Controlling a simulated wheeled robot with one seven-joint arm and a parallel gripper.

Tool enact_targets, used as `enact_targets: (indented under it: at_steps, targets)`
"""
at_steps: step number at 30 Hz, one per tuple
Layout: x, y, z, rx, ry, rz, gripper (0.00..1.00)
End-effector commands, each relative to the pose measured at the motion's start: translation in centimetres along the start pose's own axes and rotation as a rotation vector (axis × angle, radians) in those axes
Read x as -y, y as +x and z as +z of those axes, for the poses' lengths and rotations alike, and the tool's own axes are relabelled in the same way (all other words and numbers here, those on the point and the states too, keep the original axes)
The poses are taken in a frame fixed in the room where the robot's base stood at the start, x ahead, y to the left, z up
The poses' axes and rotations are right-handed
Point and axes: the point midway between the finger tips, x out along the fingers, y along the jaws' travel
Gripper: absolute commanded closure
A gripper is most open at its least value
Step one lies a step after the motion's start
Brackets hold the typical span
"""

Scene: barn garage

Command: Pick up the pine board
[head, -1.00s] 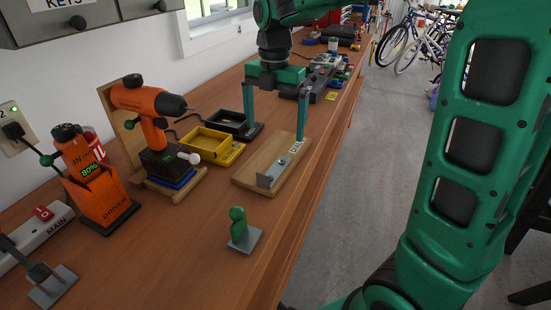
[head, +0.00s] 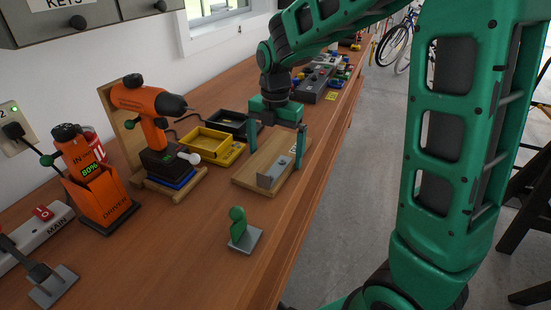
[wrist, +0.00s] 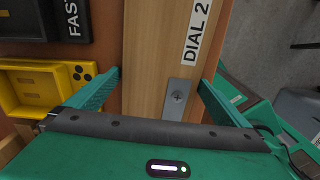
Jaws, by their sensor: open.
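The pine board (head: 252,171) lies flat on the workbench near its right edge, with a small grey metal bracket on it and a "DIAL 2" label. In the wrist view the board (wrist: 145,60) runs up the middle of the picture, with the label and a metal plate with a screw on its right side. My gripper (head: 276,158) is open over the board, its fingers pointing down on either side of it. In the wrist view my gripper (wrist: 160,80) has one finger at each side of the board, with nothing held. Whether the fingers touch the board is unclear.
A yellow tray (head: 238,153) and a black tray (head: 225,121) stand just left of the board. An orange drill (head: 150,105) stands farther left. A green piece on a metal plate (head: 239,229) sits in front. Bare bench lies at the front.

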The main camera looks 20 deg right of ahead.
Motion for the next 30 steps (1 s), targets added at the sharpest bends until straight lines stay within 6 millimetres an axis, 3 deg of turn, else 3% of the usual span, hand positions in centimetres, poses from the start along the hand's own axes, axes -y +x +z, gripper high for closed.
enact_targets:
  at_steps: [2, 7, 17, 30]
  targets:
    - [0.0, 0.0, 0.0, 0.0, 0.0, 0.0, 0.0]
    - [0.0, 0.0, 0.0, 0.0, 0.0, 0.0, 0.38]
    - [0.0, -0.7, 0.0, 0.001, 0.001, 0.002, 0.39]
    - [-0.1, -8.0, 0.1, 0.002, 0.001, 0.003, 0.39]
